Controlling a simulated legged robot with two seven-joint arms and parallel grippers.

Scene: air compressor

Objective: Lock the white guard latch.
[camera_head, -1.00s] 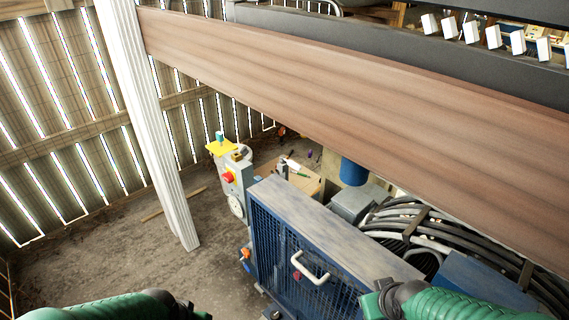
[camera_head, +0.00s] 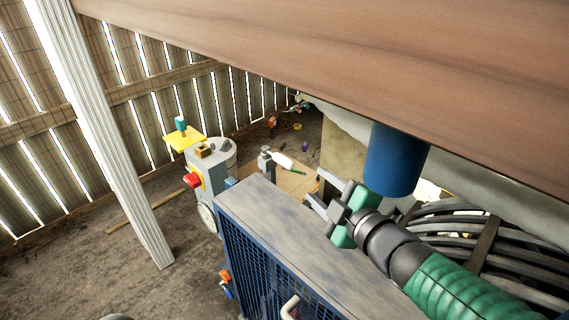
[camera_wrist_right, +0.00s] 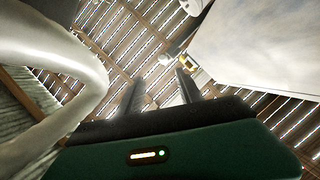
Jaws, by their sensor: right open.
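A white curved handle (camera_head: 290,306), probably the guard latch, shows at the bottom edge of the head view. It is on the blue mesh guard (camera_head: 262,268), and its lower part is cut off by the frame. My right gripper (camera_head: 318,190) is open and empty, by the far edge of the guard's grey top, well away from the handle. In the right wrist view its two fingers (camera_wrist_right: 160,76) stand apart with nothing between them. A pale curved tube (camera_wrist_right: 85,65) fills the left there; I cannot tell what it is. My left gripper is out of view.
A wooden beam (camera_head: 380,75) crosses above the arm. A blue cylinder (camera_head: 396,160) hangs close behind my right gripper. Black hoses (camera_head: 465,232) lie at the right. A grey machine with a yellow top (camera_head: 184,140) stands at the back left. Floor at left is mostly clear.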

